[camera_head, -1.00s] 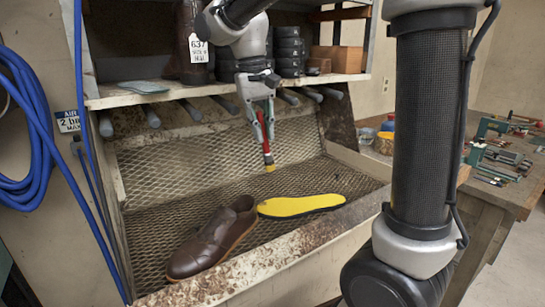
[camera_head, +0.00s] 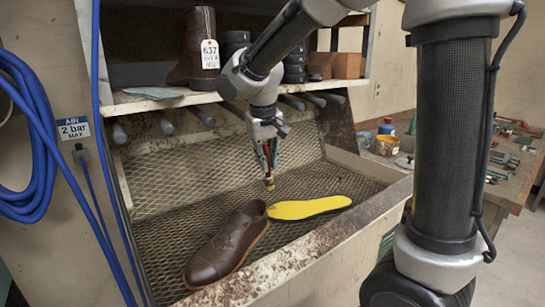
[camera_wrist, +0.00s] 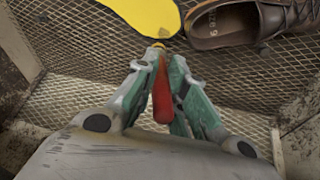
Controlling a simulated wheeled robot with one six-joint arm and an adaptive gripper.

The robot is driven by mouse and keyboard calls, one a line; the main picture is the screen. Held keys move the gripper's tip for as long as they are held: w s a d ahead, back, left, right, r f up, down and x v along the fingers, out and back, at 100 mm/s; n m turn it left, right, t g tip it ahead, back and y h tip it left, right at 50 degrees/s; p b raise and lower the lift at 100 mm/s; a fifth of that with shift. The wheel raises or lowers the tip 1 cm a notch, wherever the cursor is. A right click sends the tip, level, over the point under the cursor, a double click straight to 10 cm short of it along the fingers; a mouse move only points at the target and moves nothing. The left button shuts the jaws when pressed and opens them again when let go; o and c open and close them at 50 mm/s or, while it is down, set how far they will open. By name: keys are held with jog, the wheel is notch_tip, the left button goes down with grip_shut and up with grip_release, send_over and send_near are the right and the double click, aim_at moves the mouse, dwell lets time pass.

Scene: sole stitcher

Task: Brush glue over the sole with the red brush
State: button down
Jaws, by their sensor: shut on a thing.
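The yellow sole (camera_head: 308,207) lies flat on the mesh tray, right of the brown shoe (camera_head: 228,247). Both also show at the top of the wrist view, the sole (camera_wrist: 148,14) at the middle and the shoe (camera_wrist: 222,24) to its right. My gripper (camera_head: 267,160) is shut on the red brush (camera_wrist: 162,92), which has a yellowish tip. The brush points down, its tip just beyond the sole's left half in the head view. I cannot tell whether the tip touches the sole or the mesh.
The mesh tray (camera_head: 180,222) has a raised front lip (camera_head: 290,258). A shelf (camera_head: 150,103) with a tagged boot (camera_head: 197,45) and dark stacked rolls hangs above, with rods under it. Blue hoses hang at left.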

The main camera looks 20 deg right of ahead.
aim_at(268, 176)
notch_tip(268, 176, down, 5)
jog(key=shift+r, duration=0.1)
jog(key=shift+d+f, duration=0.15)
jog(key=shift+f, duration=0.15)
dwell(0.4)
